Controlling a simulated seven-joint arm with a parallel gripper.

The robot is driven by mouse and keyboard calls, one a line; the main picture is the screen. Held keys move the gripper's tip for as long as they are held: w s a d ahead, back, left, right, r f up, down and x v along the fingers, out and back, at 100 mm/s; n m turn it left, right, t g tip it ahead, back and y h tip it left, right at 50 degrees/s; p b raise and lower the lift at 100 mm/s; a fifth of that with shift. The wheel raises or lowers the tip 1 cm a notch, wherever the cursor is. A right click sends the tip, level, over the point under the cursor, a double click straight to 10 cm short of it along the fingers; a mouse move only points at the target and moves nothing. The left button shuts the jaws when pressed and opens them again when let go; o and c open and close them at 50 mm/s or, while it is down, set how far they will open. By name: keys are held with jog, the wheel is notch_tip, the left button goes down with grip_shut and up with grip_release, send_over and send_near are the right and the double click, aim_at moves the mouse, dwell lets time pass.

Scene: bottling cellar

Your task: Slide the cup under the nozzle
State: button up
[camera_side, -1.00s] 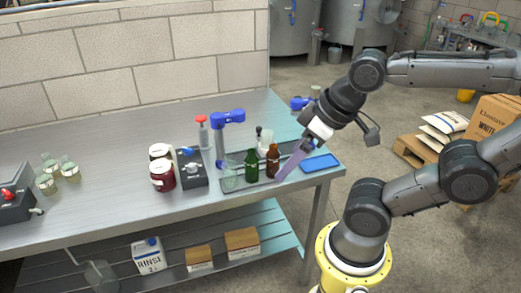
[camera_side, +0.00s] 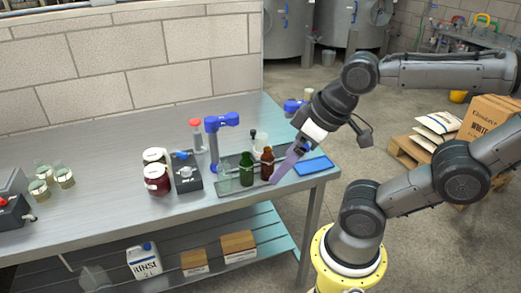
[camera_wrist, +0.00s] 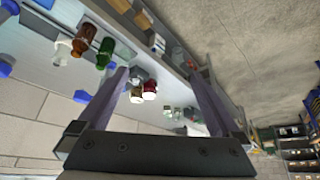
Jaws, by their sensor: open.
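A clear cup (camera_side: 225,179) stands on the dark tray at the left of a green bottle (camera_side: 246,170). A column with a blue head (camera_side: 222,122) rises behind that cup; its nozzle outlet is too small to make out. My gripper (camera_side: 275,181) points down-left at the tray's right end, close to a brown bottle (camera_side: 267,165), with nothing seen in it. In the wrist view my gripper (camera_wrist: 158,75) has its two fingers wide apart. The green bottle (camera_wrist: 105,53) and brown bottle (camera_wrist: 84,40) lie left of the fingers there. I cannot pick out the clear cup there.
A white vessel (camera_side: 261,142) stands behind the brown bottle. A blue pad (camera_side: 313,166) lies at the bench's right end. The bench's left middle (camera_side: 110,185) is clear.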

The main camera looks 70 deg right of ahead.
jog(key=c, duration=0.4)
jog(key=shift+s+m, duration=0.2)
jog(key=shift+m, duration=0.3)
jog(key=shift+c, duration=1.2)
jog(key=w+r+m, duration=0.1)
jog(key=r, duration=0.1)
jog(key=w+r+m, duration=0.1)
jog(key=r, duration=0.1)
jog(key=w+r+m, duration=0.1)
jog(key=w+r, duration=0.1)
jog(key=r, duration=0.1)
jog(key=shift+d+r, duration=0.1)
jog(key=shift+d, duration=0.2)
jog(key=w+d+r+m+g+h, duration=0.1)
jog(key=w+d+r+m, duration=0.25)
jog(key=w, duration=0.35)
jog(key=w+d+r+m+g, duration=0.1)
jog(key=w+d+r+m, duration=0.25)
jog(key=w, duration=0.25)
jog(key=m+g+y, duration=0.1)
jog(key=m+g, duration=0.3)
jog(key=m, duration=0.3)
send_over(253, 130)
notch_tip(253, 130, down, 21)
notch_tip(253, 130, down, 13)
jog(key=shift+s+a+f, duration=0.1)
